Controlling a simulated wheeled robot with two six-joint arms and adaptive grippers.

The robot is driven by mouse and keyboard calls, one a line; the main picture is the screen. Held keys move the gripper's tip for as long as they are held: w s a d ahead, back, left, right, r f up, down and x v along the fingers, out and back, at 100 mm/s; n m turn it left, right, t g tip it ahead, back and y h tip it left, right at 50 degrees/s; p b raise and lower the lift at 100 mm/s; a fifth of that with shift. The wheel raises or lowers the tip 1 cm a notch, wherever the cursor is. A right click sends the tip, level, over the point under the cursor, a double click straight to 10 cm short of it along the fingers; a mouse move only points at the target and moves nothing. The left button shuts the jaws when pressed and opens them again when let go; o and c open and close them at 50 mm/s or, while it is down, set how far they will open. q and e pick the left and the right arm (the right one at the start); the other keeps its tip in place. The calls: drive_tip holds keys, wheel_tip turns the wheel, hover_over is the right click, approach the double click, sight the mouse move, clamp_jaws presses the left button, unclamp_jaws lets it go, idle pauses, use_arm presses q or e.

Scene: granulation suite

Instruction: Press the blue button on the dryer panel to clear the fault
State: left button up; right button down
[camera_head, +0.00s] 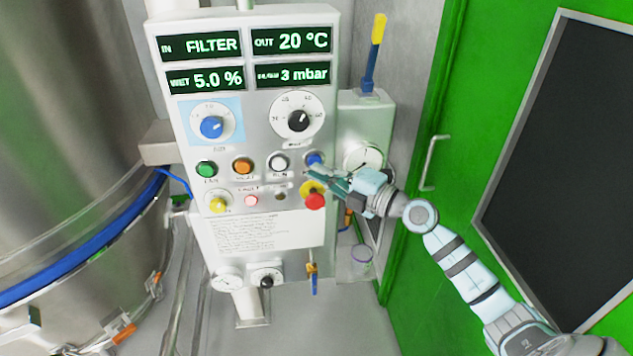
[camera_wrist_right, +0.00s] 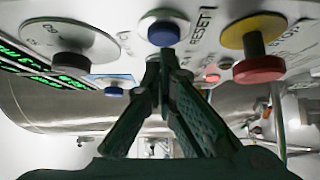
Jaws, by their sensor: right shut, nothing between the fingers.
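The dryer panel (camera_head: 180,120) is a pale box with displays, dials and buttons. The blue button (camera_head: 314,159) is at the right end of the button row. In the right wrist view the blue button (camera_wrist_right: 163,34) sits on a white ring beside the word RESET. My right gripper (camera_head: 311,172) is shut and empty, its tips close below the blue button. In the wrist view the closed fingertips (camera_wrist_right: 163,56) are just under the button; I cannot tell whether they touch. A pinkish-red lamp (camera_head: 251,200) sits under a fault label. My left gripper is not in view.
A red mushroom button (camera_head: 314,201) on a yellow base is just below the fingers. Green (camera_head: 206,169), orange (camera_head: 242,166) and white (camera_head: 279,162) buttons lie left. A steel vessel (camera_head: 70,130) stands left. A green door (camera_head: 450,220) is right.

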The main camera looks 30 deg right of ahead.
drive_tip(key=shift+w+d+f, duration=0.15)
drive_tip(key=shift+w+d, duration=0.1)
drive_tip(key=shift+w, duration=0.15)
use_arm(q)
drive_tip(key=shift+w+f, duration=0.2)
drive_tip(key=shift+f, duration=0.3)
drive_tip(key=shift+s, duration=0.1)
use_arm(e)
drive_tip(key=shift+s+a+r, duration=0.1)
drive_tip(key=shift+r, duration=0.1)
drive_tip(key=shift+w+r, duration=0.15)
drive_tip(key=shift+w, duration=0.45)
drive_tip(key=shift+d+r, duration=0.1)
drive_tip(key=shift+d, duration=0.15)
drive_tip(key=shift+s+a, duration=0.1)
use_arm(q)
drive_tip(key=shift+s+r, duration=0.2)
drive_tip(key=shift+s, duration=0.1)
